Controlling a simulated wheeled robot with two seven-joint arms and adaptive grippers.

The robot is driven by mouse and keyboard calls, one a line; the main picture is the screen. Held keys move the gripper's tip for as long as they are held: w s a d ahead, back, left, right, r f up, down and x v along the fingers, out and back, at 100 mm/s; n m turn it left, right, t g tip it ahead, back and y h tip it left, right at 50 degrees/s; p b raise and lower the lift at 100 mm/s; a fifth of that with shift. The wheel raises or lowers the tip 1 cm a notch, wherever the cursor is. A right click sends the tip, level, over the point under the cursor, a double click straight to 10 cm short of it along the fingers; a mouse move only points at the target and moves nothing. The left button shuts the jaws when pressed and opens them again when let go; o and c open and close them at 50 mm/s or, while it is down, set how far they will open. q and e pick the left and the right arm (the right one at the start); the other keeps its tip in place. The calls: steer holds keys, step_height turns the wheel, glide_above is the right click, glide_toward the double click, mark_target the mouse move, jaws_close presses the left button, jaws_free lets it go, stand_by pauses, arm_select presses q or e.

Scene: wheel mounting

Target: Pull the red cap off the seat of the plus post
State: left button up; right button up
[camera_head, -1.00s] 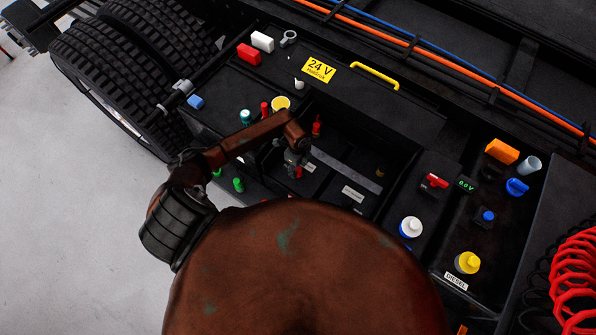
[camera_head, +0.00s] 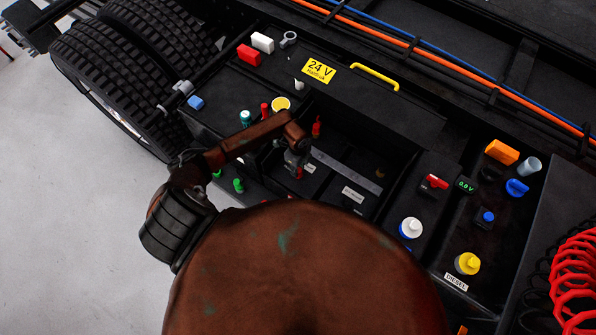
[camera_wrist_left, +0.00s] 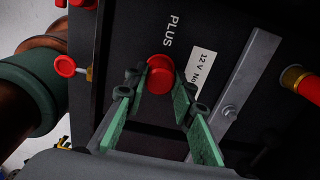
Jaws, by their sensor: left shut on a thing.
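The red cap (camera_wrist_left: 160,76) is a round knob beside the PLUS lettering on a black battery top in the left wrist view. My left gripper (camera_wrist_left: 161,70) is shut on it, with the fingertips on either side. In the head view my left gripper (camera_head: 295,163) reaches down into the open box, and a little red (camera_head: 298,174) shows at its tips. The post and its seat are hidden under the cap. My right gripper is not in view.
A grey metal strap (camera_head: 345,168) crosses the battery close by. Another red knob on a brass stem (camera_wrist_left: 65,66) stands to the left in the left wrist view. A red upright piece (camera_head: 316,127) stands behind the gripper. Box walls surround the space.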

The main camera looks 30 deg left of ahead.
arm_select(q)
jaws_close()
steer(key=shift+r, duration=0.15)
steer(key=shift+r+p, duration=0.75)
steer(key=shift+r+p, duration=0.3)
steer(key=shift+r+p, duration=2.15)
steer(key=shift+r, duration=0.5)
steer(key=shift+s+f, duration=0.1)
